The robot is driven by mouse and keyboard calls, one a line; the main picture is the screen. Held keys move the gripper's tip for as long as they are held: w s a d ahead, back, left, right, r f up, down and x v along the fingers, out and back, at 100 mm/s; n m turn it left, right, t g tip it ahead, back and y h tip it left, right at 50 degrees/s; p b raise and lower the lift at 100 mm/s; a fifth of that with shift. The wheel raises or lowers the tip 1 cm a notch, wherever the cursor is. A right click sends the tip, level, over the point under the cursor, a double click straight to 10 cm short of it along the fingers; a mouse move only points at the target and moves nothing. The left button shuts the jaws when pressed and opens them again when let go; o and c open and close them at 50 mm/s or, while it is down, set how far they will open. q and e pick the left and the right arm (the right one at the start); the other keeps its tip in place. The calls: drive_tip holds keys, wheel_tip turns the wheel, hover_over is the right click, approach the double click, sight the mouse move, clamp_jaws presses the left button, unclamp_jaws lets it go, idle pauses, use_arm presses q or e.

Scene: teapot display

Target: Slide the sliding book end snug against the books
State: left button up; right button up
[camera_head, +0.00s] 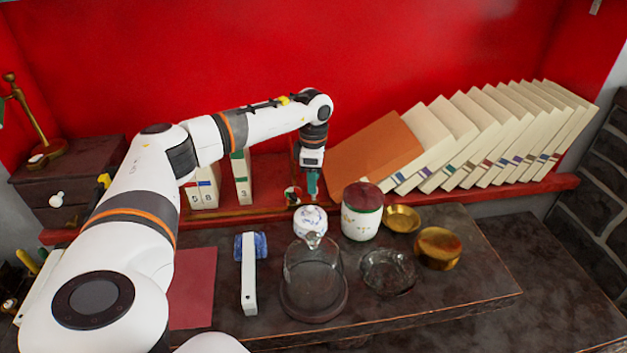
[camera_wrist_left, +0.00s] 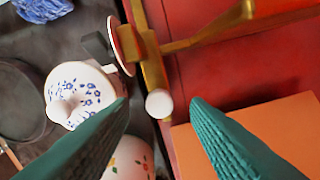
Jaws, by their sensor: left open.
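A long row of cream books (camera_head: 505,135) leans to the right on the red shelf. A plain orange-brown slab (camera_head: 372,150) leans at the row's left end; I cannot tell whether it is the sliding book end or a book. It also shows in the left wrist view (camera_wrist_left: 285,130). My left gripper (camera_head: 311,186) is open, with teal fingers pointing down just left of the slab. A brass piece with a red-and-white disc and pale knob (camera_wrist_left: 158,102) shows near the fingers (camera_wrist_left: 165,120); nothing is visibly gripped. My right gripper is not in view.
In front are a small flowered pot (camera_head: 310,219), a canister with a dark red lid (camera_head: 361,220), a glass dome (camera_head: 313,268), a glass dish (camera_head: 388,275) and brass bowls (camera_head: 438,250).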

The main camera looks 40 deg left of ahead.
use_arm(q)
drive_tip(key=shift+f, duration=0.95)
clamp_jaws()
drive_tip(key=s+a, duration=0.2)
drive_tip(key=s, duration=0.1)
drive_tip(key=s+a, duration=0.3)
drive_tip(key=s, duration=0.1)
drive_tip(key=s+a, duration=0.3)
drive_tip(key=shift+s+a, duration=0.15)
drive_tip(key=shift+s, duration=0.1)
unclamp_jaws()
wheel_tip(320, 180, up, 12)
